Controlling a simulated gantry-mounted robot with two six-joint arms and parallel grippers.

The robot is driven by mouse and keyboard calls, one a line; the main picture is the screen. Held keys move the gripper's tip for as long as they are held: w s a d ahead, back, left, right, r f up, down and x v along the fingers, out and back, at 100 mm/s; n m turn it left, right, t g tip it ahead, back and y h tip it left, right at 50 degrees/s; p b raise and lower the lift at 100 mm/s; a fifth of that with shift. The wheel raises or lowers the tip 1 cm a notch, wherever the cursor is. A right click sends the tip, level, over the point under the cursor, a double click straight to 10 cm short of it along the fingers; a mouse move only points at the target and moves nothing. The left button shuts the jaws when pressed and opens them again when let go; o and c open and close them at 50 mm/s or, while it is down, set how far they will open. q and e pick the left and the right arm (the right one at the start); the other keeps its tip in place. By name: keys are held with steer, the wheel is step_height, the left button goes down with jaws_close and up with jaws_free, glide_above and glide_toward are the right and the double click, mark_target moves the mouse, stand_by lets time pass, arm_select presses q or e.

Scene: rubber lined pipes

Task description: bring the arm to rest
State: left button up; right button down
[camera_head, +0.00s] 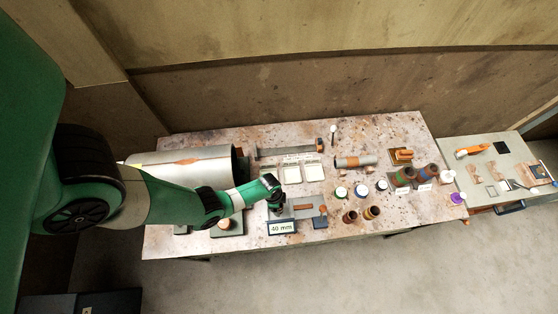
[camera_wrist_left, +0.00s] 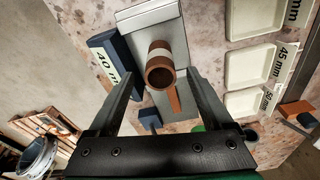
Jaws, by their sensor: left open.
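My left arm reaches in from the left in the head view, and its gripper (camera_head: 276,206) is low over the front middle of the table (camera_head: 240,137), near the 40 mm sign (camera_head: 281,227). In the left wrist view the gripper (camera_wrist_left: 160,80) is open, with its two dark fingers spread apart. A short brown tube with a pale band (camera_wrist_left: 160,68) shows between the fingers, over a grey fixture (camera_wrist_left: 150,18). I cannot tell how far the tube is from the fingers. My right gripper is not in view.
White trays (camera_wrist_left: 252,62) marked with sizes lie beside the fixture. A large grey pipe (camera_head: 190,165) lies at the table's left. Several jars and short pipes (camera_head: 403,176) stand on the right. A side table (camera_head: 500,160) holds tools. Open floor lies in front.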

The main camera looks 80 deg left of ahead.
arm_select(q)
step_height(320, 180, up, 3)
steer(key=shift+s+f+p, duration=0.15)
steer(key=shift+f+p, duration=0.05)
steer(key=shift+p, duration=0.45)
steer(key=shift+f, duration=0.1)
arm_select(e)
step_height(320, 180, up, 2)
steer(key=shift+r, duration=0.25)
